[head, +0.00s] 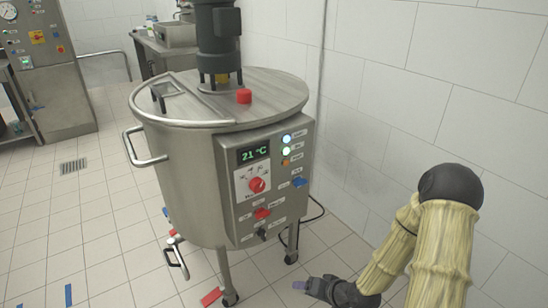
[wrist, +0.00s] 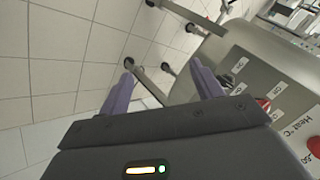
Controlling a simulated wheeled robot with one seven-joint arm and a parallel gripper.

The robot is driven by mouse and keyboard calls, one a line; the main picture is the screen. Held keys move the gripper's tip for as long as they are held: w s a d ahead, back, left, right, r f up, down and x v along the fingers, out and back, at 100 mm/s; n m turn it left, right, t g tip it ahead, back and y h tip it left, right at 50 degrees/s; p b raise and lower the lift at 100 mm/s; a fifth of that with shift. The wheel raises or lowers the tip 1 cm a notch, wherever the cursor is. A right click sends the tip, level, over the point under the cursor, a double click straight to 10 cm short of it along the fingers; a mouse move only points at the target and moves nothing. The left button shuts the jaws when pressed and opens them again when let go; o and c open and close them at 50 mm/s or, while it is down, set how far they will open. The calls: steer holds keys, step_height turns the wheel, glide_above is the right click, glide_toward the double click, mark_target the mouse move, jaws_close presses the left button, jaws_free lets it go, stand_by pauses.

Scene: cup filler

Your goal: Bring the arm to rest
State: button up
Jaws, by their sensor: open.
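My gripper (head: 314,287) shows at the bottom of the head view, low in front of the vat's right wheel, with the arm bent down from the right. In the wrist view my gripper (wrist: 158,88) has its two purple fingers well apart, with nothing between them but the view of the floor and a vat leg. It is open and empty. The steel vat (head: 180,150) stands left of my arm, and its control panel (head: 265,180) shows 21 °C. The vat also fills the right of the wrist view (wrist: 240,50), tilted in the picture.
A white tiled wall (head: 380,110) runs behind and right of my arm. A steel cabinet (head: 50,90) stands at the far left and a steel bench (head: 165,55) at the back. The tiled floor (head: 90,225) at left is mostly clear, with a drain (head: 73,166). A black cable lies behind the vat.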

steer(key=s+d+r+n+g+h, duration=0.1)
steer(key=s+d+r+h, duration=0.1)
steer(key=s+r, duration=0.35)
steer(key=s+d+r+g+h+p, duration=0.1)
steer(key=s+r+g+h, duration=0.1)
steer(key=r, duration=0.6)
steer(key=s+d+r+n+g+h, duration=0.1)
steer(key=s+d+r+h, duration=0.15)
steer(key=r, duration=0.35)
steer(key=w+p+v, duration=0.3)
steer(key=p+v, duration=1.4)
steer(key=w+d+r+p+v, duration=0.1)
steer(key=w+p+v, duration=0.3)
steer(key=p+v, duration=1.3)
steer(key=shift+s+a+r+p, duration=0.3)
steer(key=shift+a+r+p, duration=0.1)
steer(key=shift+r+p, duration=0.1)
